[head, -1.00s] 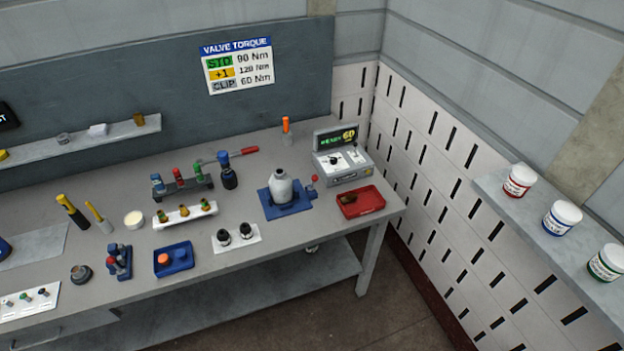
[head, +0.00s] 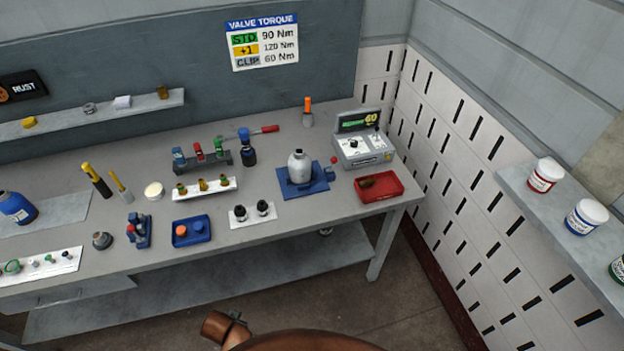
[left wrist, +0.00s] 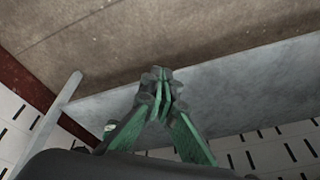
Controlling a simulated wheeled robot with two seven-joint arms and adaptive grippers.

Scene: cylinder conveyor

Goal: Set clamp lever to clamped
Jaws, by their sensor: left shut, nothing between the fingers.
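A grey cylinder (head: 299,167) stands upright on a blue clamp base (head: 318,188) on the bench, right of the middle. The clamp lever (head: 333,161), with a red ball knob, stands up at the right side of the base. It is too small to read its exact setting. My left gripper (left wrist: 160,78), with green fingers, is shut and empty in the left wrist view, apart from anything on the bench top. The head view does not show its fingers. My right gripper is not in view.
A grey control box (head: 364,150) and a red tray (head: 366,194) flank the clamp on its right. Two black-topped parts on a white plate (head: 240,222) sit at its front left. The lower shelf (left wrist: 225,95) shows under my left gripper. Jars line the right shelf (head: 530,197).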

